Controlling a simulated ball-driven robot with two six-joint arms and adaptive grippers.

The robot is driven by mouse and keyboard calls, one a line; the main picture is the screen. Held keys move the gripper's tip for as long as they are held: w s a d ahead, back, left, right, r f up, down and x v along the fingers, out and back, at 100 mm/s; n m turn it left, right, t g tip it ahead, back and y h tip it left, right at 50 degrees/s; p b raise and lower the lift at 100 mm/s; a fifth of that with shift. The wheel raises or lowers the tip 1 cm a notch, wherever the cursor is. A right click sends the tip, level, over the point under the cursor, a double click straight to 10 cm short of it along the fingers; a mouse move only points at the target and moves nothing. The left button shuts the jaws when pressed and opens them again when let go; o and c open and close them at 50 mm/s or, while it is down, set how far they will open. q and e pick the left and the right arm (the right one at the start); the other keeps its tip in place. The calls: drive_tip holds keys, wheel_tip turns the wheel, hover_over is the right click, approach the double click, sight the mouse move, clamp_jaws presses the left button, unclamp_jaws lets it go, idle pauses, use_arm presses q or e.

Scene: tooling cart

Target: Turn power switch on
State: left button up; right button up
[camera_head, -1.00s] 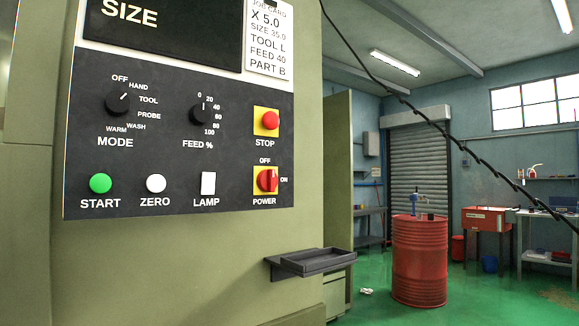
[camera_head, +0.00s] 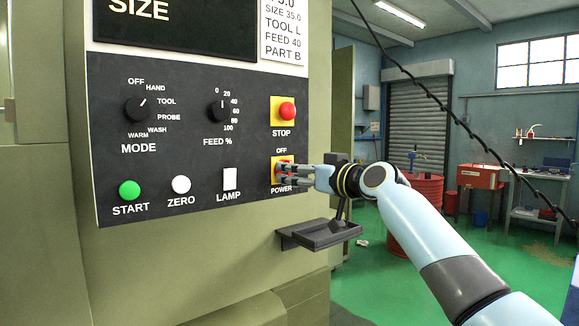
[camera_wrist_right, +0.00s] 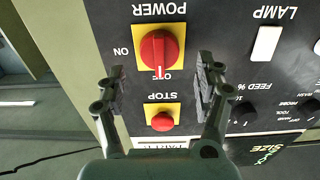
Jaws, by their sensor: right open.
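The power switch is a red rotary knob (camera_wrist_right: 158,48) on a yellow plate (camera_wrist_right: 137,50) at the lower right of the dark control panel (camera_head: 196,125). In the right wrist view, which is upside down, its white mark points to OFF; ON is printed to the left there. My right gripper (camera_head: 284,173) is in front of the switch in the head view and partly covers it. In the wrist view its open fingers (camera_wrist_right: 160,75) stand apart on either side of the knob's OFF end, with nothing between them gripped. Contact cannot be told. My left gripper is out of view.
The red STOP button (camera_head: 287,110) sits just above the switch. The white LAMP switch (camera_head: 229,179) is to the left. A dark tray (camera_head: 322,234) juts out below my right gripper. A red drum (camera_head: 428,190) stands behind my arm.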

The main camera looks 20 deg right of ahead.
drive_tip(key=shift+x, duration=1.95)
drive_tip(key=c, duration=1.1)
drive_tip(key=shift+c, duration=0.2)
